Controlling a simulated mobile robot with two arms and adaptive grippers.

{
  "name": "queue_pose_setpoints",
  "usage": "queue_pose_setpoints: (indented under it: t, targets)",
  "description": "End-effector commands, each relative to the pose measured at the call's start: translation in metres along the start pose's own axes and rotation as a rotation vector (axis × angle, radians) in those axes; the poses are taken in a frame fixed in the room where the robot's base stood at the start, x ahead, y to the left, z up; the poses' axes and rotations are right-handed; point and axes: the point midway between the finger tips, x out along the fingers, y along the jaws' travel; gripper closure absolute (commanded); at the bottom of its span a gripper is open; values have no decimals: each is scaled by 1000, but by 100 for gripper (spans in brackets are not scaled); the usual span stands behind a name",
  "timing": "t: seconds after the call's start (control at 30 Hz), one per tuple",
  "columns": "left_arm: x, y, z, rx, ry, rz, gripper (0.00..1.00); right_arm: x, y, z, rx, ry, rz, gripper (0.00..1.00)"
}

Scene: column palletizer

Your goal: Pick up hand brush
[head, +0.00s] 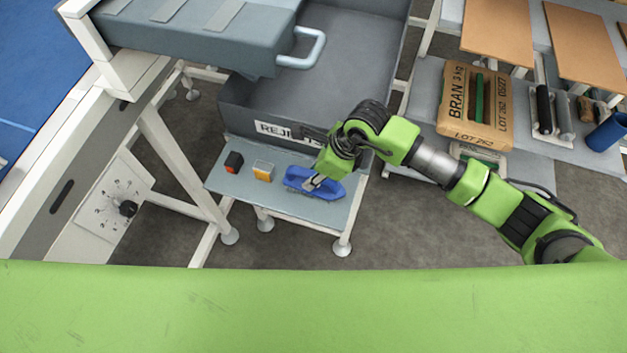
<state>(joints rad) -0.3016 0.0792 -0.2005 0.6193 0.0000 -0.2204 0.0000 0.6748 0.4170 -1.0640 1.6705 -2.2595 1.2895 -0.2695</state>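The blue hand brush (326,184) lies on the small grey side table (283,207) in front of the grey reject bin. My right gripper (313,184) is over the brush from above, with its fingertips at the brush's top. The gripper's green and black body hides part of the brush. I cannot tell whether the fingers are closed on it. My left gripper is not in view.
A dark block with a red face (233,162) and a yellow-orange block (263,171) stand left of the brush. The grey reject bin (255,98) rises behind the table. A bran sack (456,100) lies on a shelf at right.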

Motion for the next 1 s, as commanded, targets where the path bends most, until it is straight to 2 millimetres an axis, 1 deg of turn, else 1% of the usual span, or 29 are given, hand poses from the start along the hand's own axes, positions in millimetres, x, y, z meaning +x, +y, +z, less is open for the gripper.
queue_pose_setpoints:
  t: [0.03,0.07,0.4,0.57,0.67,0.73,0.77,0.87,1.0]
  targets:
    - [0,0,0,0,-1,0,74,0,0,0,0,0,0,94]
    - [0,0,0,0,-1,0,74,0,0,0,0,0,0,100]
    - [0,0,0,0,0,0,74,-1,0,1,0,-1,-1,100]
    - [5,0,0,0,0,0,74,-7,-1,4,-2,-3,-2,100]
    - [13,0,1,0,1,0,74,-18,-2,8,-4,-4,-5,100]
    - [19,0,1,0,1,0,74,-30,-1,12,-4,-4,-5,100]
    - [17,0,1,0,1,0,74,-36,4,12,-5,-3,-3,100]
    - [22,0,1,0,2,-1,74,-55,17,11,-6,-3,-4,100]
    - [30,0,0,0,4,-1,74,-89,40,11,-8,-5,-5,100]
